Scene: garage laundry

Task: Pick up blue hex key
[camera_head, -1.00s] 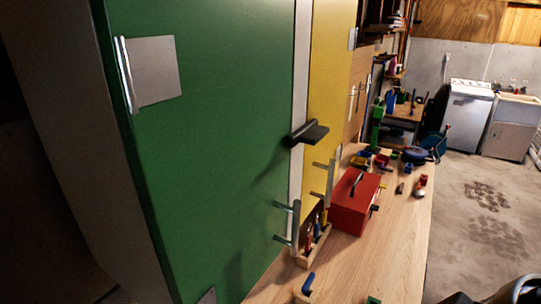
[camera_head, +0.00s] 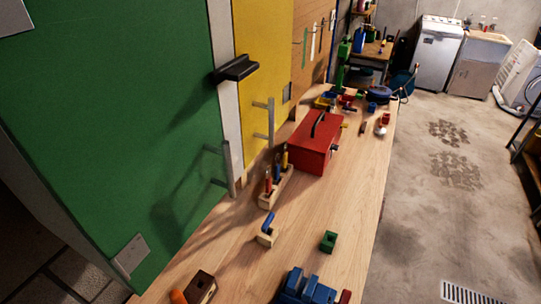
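A small blue item (camera_head: 268,221), which may be the blue hex key, stands tilted in a small wooden block (camera_head: 265,240) on the workbench. It is too small for me to tell its exact shape. Behind it, a wooden holder (camera_head: 267,200) holds several upright tools with red, blue and yellow handles. Neither of my grippers is in view.
A long wooden workbench (camera_head: 345,215) runs along green and yellow cabinets. A red toolbox (camera_head: 313,150) stands behind the holder. A small green block (camera_head: 328,241), a blue vise-like object (camera_head: 306,287) and a dark brown block (camera_head: 201,288) are nearer. Open concrete floor (camera_head: 425,225) lies to the right.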

